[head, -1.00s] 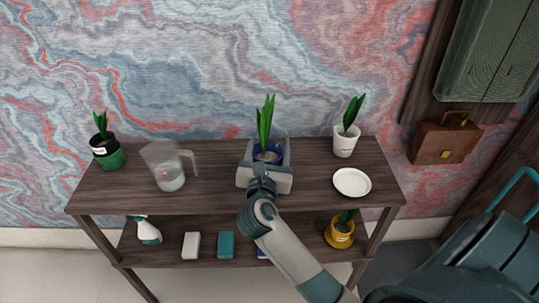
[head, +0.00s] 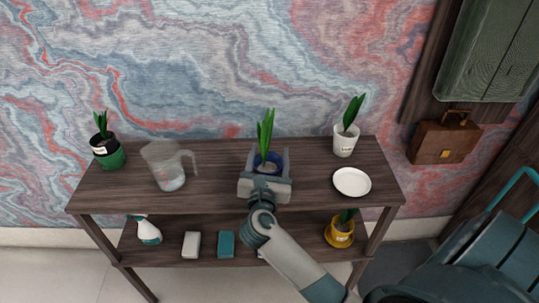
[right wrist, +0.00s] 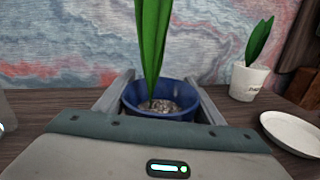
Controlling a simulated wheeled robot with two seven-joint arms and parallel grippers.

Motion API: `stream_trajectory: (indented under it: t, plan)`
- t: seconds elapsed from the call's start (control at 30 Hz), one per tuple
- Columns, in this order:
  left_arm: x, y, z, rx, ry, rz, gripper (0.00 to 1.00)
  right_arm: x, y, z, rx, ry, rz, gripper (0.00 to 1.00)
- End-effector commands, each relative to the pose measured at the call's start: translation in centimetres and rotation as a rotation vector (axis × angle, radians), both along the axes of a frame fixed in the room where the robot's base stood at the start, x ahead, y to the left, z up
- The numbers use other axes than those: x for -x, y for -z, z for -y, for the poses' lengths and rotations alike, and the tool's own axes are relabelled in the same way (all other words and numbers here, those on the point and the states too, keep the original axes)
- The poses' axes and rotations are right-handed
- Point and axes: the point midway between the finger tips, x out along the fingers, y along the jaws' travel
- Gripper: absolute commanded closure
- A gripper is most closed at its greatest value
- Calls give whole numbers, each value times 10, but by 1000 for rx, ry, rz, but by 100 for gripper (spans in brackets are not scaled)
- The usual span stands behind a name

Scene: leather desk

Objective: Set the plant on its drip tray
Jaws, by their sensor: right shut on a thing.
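The plant in the blue pot (right wrist: 160,100) has tall green leaves and sits between the fingers of my right gripper (head: 265,165), which is shut on the pot. The same plant shows in the head view (head: 265,128) at the middle of the upper shelf. It is upright; its base is hidden by the gripper, so I cannot tell whether it touches the shelf. The drip tray, a round white saucer (head: 352,182), lies empty to the right of the gripper. Part of it shows in the right wrist view (right wrist: 292,132). My left gripper is not in view.
A white pot with a plant (head: 345,143) stands behind the saucer. A clear jug (head: 168,168) and a green pot (head: 108,156) stand at left on the shelf (head: 215,190). Below are a spray bottle, blocks and a yellow pot (head: 340,235). The shelf between gripper and saucer is clear.

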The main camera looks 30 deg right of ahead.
Motion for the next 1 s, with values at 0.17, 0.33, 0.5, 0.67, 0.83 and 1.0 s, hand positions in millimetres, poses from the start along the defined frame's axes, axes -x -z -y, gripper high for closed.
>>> stream_trajectory:
  t: [0.17,0.33,0.5,0.67,0.83,1.0]
  plan:
    - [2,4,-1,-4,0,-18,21,0,3,0,0,1,0,36]
    - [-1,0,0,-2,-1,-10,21,0,2,0,0,1,0,19]
    - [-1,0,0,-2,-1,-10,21,0,2,0,0,0,0,19]
    - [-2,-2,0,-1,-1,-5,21,0,-1,0,0,0,0,19]
    - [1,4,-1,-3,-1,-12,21,10,2,-9,-3,-1,0,19]
    - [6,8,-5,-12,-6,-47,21,30,3,-25,-4,0,0,19]
